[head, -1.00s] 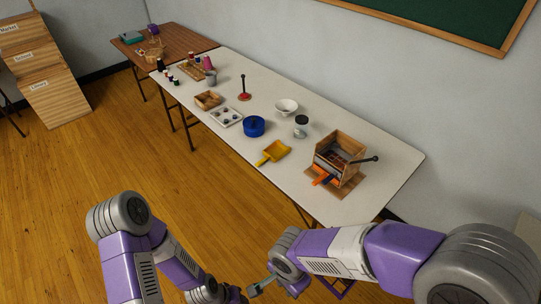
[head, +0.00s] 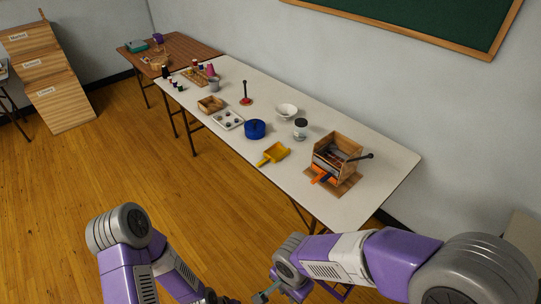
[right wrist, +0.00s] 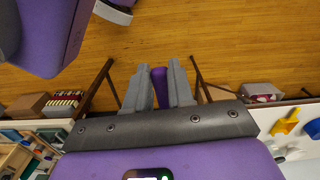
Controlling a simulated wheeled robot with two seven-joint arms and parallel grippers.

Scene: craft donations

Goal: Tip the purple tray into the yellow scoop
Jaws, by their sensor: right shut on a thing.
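The yellow scoop (head: 274,153) lies on the white table near its front edge; it also shows at the right of the right wrist view (right wrist: 287,122). My right gripper (right wrist: 160,78) is shut on a narrow purple piece (right wrist: 159,92), seen upright between the two grey fingers. I cannot tell from its shape whether this is part of the purple tray; the rest of it is hidden. In the head view, the right gripper (head: 266,291) is low at the bottom edge, in front of the table. My left arm runs out of the bottom edge and its fingers are not visible.
Behind the scoop are a blue round pot (head: 255,129), a lidded jar (head: 300,129) and a white bowl (head: 287,110). A wooden box with a dark handle (head: 337,151) stands to its right. Table (head: 375,194) is bare at the near right.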

